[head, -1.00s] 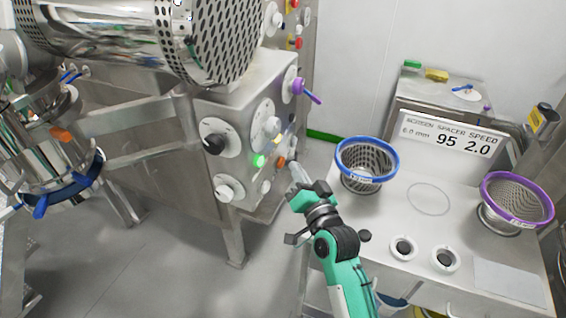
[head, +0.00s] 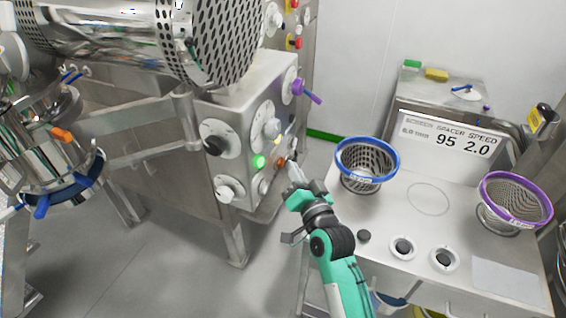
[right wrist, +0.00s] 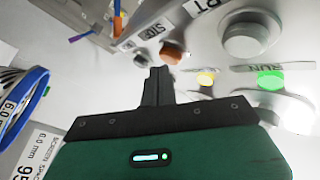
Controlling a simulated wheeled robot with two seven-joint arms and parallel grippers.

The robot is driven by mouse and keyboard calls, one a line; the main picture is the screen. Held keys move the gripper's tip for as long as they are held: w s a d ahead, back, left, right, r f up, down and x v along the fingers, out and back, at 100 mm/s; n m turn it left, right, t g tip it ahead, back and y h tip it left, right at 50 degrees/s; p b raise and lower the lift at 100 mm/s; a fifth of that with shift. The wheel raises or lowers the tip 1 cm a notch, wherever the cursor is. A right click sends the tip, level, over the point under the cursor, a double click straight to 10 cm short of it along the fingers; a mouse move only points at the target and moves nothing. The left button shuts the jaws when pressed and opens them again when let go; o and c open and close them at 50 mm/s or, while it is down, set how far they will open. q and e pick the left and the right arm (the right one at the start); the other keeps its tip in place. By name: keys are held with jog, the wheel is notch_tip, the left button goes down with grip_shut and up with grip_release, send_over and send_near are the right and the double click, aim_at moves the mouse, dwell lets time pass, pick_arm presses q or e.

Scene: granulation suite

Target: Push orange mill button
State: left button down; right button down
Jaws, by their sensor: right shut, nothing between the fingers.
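The orange button (head: 281,161) is low on the right part of the steel machine's control panel (head: 243,192), beside the lit green button (head: 259,162). In the right wrist view the orange button (right wrist: 172,52) stands beside a STOP label, just beyond my fingertips. My right gripper (head: 292,170) is shut and empty, its fingers pointing at the panel close to the orange button. In the right wrist view the shut fingers (right wrist: 157,76) overlap the button's lower left edge, and I cannot tell whether they touch it. My left gripper is not in view.
Black and white knobs (head: 214,145) and a purple-handled knob (head: 305,90) stick out from the panel. A blue-rimmed mesh basket (head: 367,165) stands on the bench right of my gripper; a purple-rimmed one (head: 515,200) is farther right. Open floor lies left of the bench.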

jog(key=shift+w+a, duration=0.15)
jog(key=shift+a, duration=0.35)
dwell(0.5)
jog(key=shift+d, duration=0.1)
jog(key=shift+s+d+p, duration=0.3)
jog(key=shift+d+p, duration=0.15)
jog(key=shift+d, duration=0.35)
jog(key=shift+s+d+p, duration=0.15)
jog(key=shift+s+d, duration=0.1)
jog(key=shift+d, duration=0.55)
jog(key=shift+s+d+p, duration=0.2)
jog(key=shift+s+d, duration=0.05)
jog(key=shift+d, duration=0.5)
jog(key=shift+s+d+p, duration=0.15)
jog(key=shift+s+d, duration=0.1)
jog(key=shift+d, duration=0.55)
